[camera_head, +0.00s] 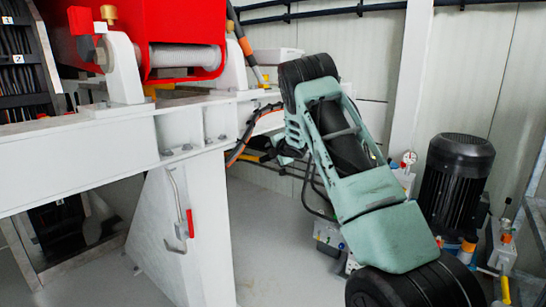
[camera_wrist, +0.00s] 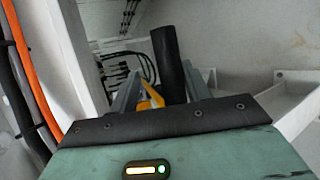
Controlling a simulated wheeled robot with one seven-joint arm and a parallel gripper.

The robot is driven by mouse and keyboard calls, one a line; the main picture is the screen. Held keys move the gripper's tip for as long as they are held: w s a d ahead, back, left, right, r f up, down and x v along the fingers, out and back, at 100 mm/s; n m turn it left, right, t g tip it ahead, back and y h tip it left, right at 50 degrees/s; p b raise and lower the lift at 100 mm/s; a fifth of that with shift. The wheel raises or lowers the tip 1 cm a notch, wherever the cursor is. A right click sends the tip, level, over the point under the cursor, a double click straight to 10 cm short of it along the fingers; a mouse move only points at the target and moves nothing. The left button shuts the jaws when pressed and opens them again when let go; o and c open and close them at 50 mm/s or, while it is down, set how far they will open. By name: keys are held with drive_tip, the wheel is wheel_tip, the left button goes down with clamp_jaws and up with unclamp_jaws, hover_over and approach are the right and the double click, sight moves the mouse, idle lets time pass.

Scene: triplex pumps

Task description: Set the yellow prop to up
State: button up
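In the wrist view a yellow piece (camera_wrist: 151,93), which looks like the prop, lies slanted between the fingers of my gripper (camera_wrist: 165,88). A black cylinder (camera_wrist: 167,62) rises just beside and behind it. The two grey fingers are apart, one on each side of these parts. I cannot tell whether either finger touches them. In the head view my green and black arm hides the gripper's tips, and I cannot make out the prop clearly there. Whether the prop is up or down is not clear.
A white frame (camera_head: 90,160) with a red-handled lever (camera_head: 190,222) stands left of my arm. A red housing (camera_head: 180,35) sits above it. A black motor (camera_head: 456,180) stands at the right. Orange and black cables (camera_wrist: 25,70) run along the wrist view's left side.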

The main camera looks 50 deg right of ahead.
drive_tip(key=shift+s+f, duration=0.1)
drive_tip(key=shift+f, duration=0.05)
drive_tip(key=shift+s, duration=0.1)
drive_tip(key=p+v, duration=0.1)
drive_tip(key=v, duration=1.6)
drive_tip(key=shift+a, duration=0.2)
